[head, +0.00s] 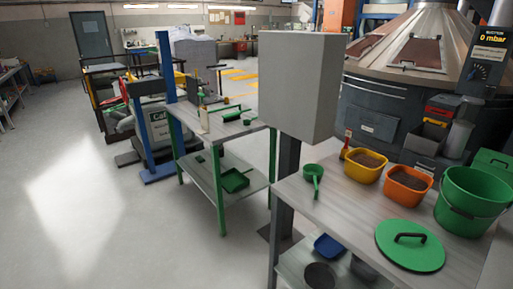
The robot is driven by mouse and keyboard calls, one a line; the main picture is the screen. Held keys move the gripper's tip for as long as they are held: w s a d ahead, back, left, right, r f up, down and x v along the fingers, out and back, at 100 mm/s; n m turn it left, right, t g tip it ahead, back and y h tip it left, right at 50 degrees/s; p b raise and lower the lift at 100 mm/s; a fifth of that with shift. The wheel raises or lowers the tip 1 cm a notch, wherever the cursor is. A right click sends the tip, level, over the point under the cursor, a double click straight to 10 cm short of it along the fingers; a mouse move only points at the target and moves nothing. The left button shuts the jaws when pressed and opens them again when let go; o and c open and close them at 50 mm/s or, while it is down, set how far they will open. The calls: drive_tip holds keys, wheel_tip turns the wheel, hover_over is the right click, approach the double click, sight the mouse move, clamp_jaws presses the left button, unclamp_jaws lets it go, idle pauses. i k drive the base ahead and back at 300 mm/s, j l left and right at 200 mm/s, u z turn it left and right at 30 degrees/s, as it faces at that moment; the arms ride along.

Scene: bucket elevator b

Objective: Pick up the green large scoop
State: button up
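A green scoop (315,172) with a round bowl lies on the near table at its left end. Its handle points toward the front of the picture. Another green, pan-shaped scoop (235,180) lies on the lower shelf of the far table. A smaller green scoop (247,121) lies on that table's top, beside a longer green tool (232,115). I cannot tell for certain which one is the large scoop. My gripper is not in this view.
The near table (341,205) also holds a yellow tub (364,164), an orange tub (408,185), a green bucket (475,202) and a green lid (410,247). A grey box (297,85) on a post stands between the tables. Open floor (80,215) lies at left.

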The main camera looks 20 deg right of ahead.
sight(313, 172)
drive_tip(key=i+j+z, duration=0.15)
drive_tip(key=j, duration=0.2)
drive_tip(key=i+j+z, duration=0.15)
drive_tip(key=j, duration=0.2)
drive_tip(key=i+j+z, duration=0.15)
drive_tip(key=j, duration=0.2)
drive_tip(key=i+j+z, duration=0.15)
drive_tip(key=i+j, duration=0.2)
drive_tip(key=i, duration=0.3)
